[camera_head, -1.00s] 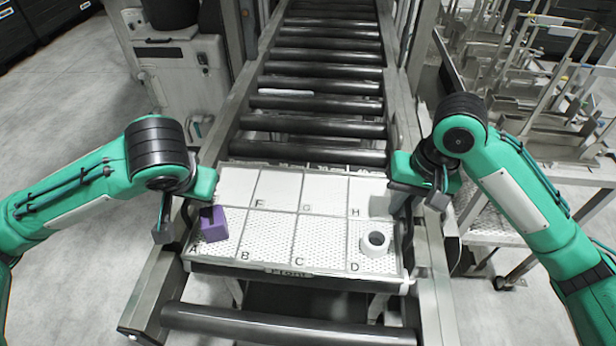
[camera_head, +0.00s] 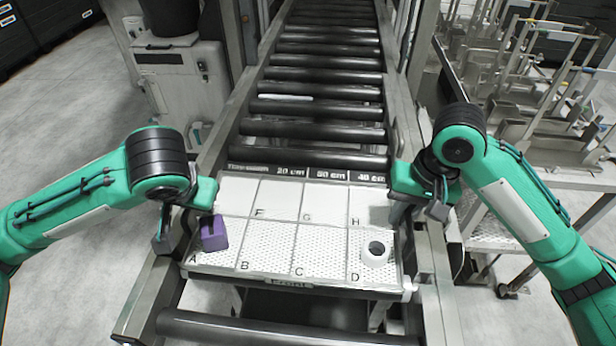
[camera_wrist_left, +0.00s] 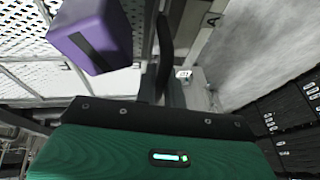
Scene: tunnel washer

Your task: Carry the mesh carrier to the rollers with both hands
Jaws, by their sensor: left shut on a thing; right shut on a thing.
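The mesh carrier (camera_head: 318,235) is a white perforated tray with lettered compartments, between the side rails of the roller track. A purple block (camera_head: 214,232) stands in compartment A, and a white ring-shaped piece with a dark centre (camera_head: 376,254) is in D. My left gripper (camera_head: 203,198) is shut at the carrier's left side, and my right gripper (camera_head: 398,207) is shut at its right side. The fingertips are mostly hidden. The left wrist view shows the purple block (camera_wrist_left: 90,35) close beside the mesh. I cannot tell whether the carrier touches the rollers (camera_head: 315,108) beneath it.
A strip marked in centimetres (camera_head: 305,174) crosses the track just behind the carrier. A bare front roller (camera_head: 290,328) lies nearer me. Metal racks on a table (camera_head: 530,110) stand at right, and a grey cabinet (camera_head: 185,85) at left.

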